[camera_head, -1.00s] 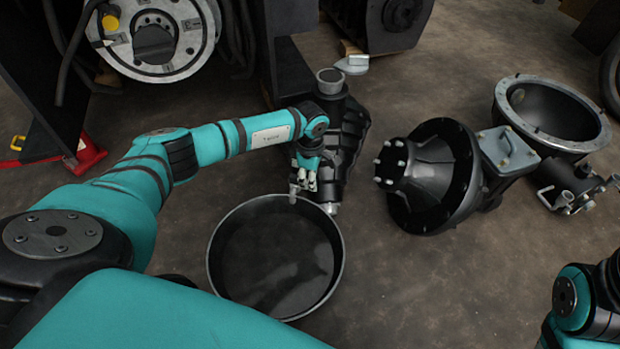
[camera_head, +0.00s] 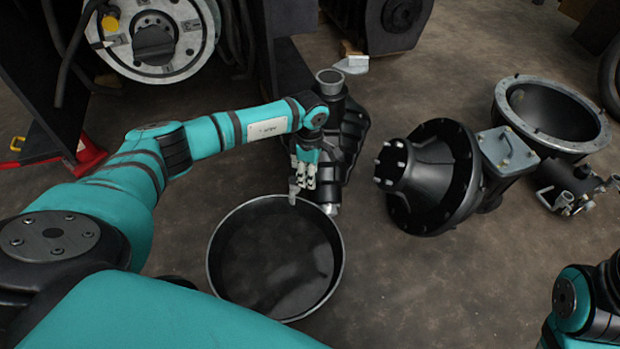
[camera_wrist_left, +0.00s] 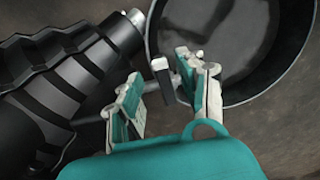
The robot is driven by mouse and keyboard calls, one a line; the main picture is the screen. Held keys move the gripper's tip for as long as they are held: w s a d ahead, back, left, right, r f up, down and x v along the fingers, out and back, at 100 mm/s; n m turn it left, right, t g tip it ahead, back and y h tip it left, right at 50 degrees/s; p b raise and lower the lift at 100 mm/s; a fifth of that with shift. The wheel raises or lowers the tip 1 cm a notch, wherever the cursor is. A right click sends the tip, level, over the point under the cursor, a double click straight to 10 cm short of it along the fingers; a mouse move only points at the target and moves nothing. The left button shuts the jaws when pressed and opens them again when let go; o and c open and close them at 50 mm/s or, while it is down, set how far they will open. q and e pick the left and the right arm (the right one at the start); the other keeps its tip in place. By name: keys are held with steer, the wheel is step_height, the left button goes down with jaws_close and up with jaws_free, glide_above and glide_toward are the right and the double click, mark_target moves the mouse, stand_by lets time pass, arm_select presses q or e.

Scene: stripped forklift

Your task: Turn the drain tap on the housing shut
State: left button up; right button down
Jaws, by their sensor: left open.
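The black ribbed housing (camera_head: 345,135) lies on the floor in the middle of the head view, and fills the left of the left wrist view (camera_wrist_left: 50,95). A pale metal stub (camera_head: 329,209) sticks out of its near end. The small grey drain tap (camera_head: 293,190) shows beside the housing, above the pan's far rim. In the left wrist view its dark handle (camera_wrist_left: 161,72) and thin rod lie between my fingers. My left gripper (camera_head: 304,186) is open around the handle; I cannot tell whether a finger touches it. My right gripper is out of view.
A round black pan (camera_head: 210,255) stands on the floor just below the tap. A black flanged cone (camera_head: 435,180) and an open bell-shaped casing (camera_head: 550,110) lie to the right. A wheel hub (camera_head: 155,45) and a red jack (camera_head: 85,155) are at upper left.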

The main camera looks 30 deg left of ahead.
arm_select(q)
step_height(320, 180, up, 9)
stand_by(0.3)
stand_by(0.4)
